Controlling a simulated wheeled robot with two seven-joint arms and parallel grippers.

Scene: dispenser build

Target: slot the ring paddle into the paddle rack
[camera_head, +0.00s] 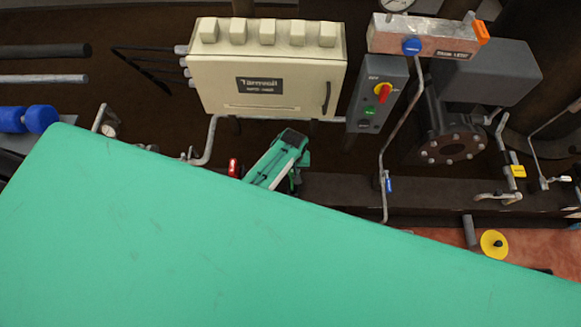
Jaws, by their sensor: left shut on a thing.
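My left gripper (281,160), green with pale and dark parts, shows small at the centre, below the cream cabinet. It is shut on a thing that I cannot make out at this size. A large green surface close to the camera covers the lower view and hides what lies behind it. I cannot pick out the ring paddle or the paddle rack for certain. A yellow disc (486,242) with a dark centre stands at the lower right, apart from the gripper. My right gripper is not in view.
Behind the gripper are the cream cabinet (265,101), a grey switch box (366,115) with a red and yellow knob, thin pipes, and a bolted flange (453,148). A red part (233,167) is just left of the gripper. Blue rollers (40,119) are at far left.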

